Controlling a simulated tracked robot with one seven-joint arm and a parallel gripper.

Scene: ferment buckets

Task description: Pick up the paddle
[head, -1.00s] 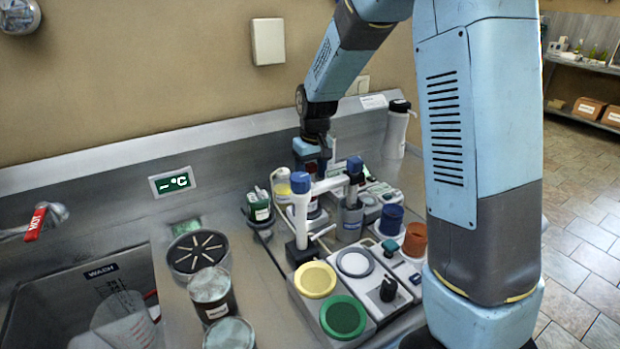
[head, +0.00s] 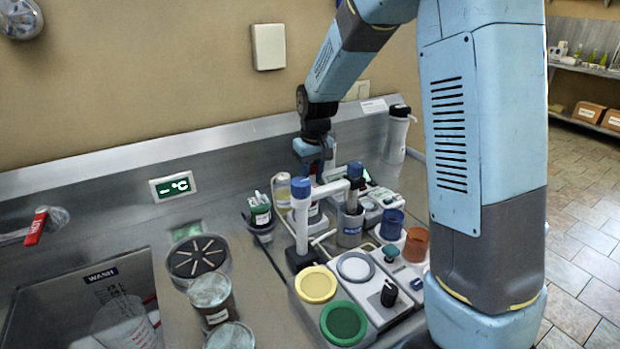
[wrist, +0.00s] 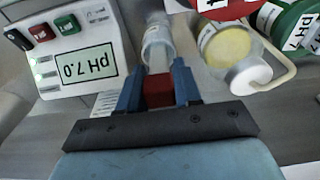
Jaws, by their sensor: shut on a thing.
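My gripper (wrist: 157,80) is shut on a dark red block, which I take to be the grip of the paddle (wrist: 158,91). The block sits between the two blue fingers in the wrist view. A pale translucent cup (wrist: 157,42) lies just beyond the fingertips; a pale shaft seems to show in front of it, and I cannot tell whether the paddle's end is inside. In the head view my gripper (head: 318,165) is behind the white stand with blue caps, and the paddle is mostly hidden there.
The white stand (head: 301,215) rises close in front of my gripper. A pH meter (wrist: 72,55), a yellow-filled jar (wrist: 228,46) and a green container (wrist: 292,25) are close by. A wash basin (head: 85,300) is at left. Bare counter lies near the back wall.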

